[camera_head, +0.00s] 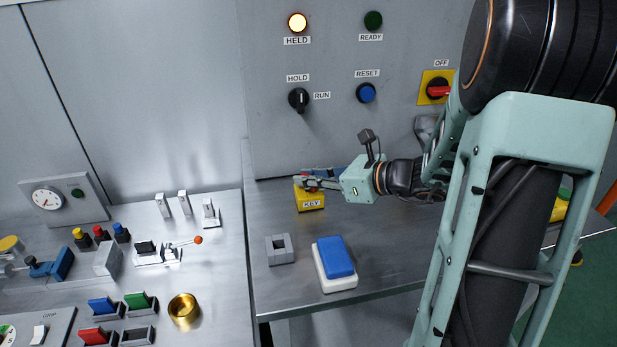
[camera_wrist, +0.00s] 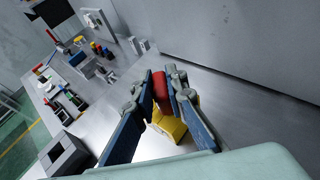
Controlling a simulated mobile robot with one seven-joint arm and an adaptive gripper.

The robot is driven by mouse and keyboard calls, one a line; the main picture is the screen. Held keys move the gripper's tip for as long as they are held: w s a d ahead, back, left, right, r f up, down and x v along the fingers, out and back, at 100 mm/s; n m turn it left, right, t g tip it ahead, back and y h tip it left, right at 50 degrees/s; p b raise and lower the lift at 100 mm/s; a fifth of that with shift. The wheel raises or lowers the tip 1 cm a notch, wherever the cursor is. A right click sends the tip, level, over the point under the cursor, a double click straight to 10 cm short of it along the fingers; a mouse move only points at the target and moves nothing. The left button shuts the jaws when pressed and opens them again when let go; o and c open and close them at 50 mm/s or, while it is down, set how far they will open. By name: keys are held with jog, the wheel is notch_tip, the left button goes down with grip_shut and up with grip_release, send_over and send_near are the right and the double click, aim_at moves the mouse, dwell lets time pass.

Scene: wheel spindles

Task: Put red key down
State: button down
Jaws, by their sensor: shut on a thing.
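The red key (camera_wrist: 160,86) is between the fingertips of my gripper (camera_wrist: 161,90) in the wrist view. My gripper (camera_head: 318,181) is shut on it. A yellow block labelled KEY (camera_head: 311,201) stands on the steel bench by the back panel, and my fingertips are right at its top. In the wrist view the yellow block (camera_wrist: 170,126) shows just beyond and below the key. In the head view the fingers hide the key, and I cannot tell whether its lower end touches the block.
A blue pad on a white base (camera_head: 335,258) and a grey socket block (camera_head: 281,249) stand in front on the bench. The panel behind has a HOLD/RUN knob (camera_head: 299,99), a blue RESET button (camera_head: 367,93) and a lit HELD lamp (camera_head: 297,22). A brass cup (camera_head: 184,309) stands left.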

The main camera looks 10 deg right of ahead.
jog(key=c, duration=1.9)
grip_release()
jog(key=shift+f, duration=0.1)
jog(key=shift+c, duration=0.2)
jog(key=shift+r+p, duration=0.3)
jog(key=v, duration=1.2)
jog(key=shift+p, duration=0.3)
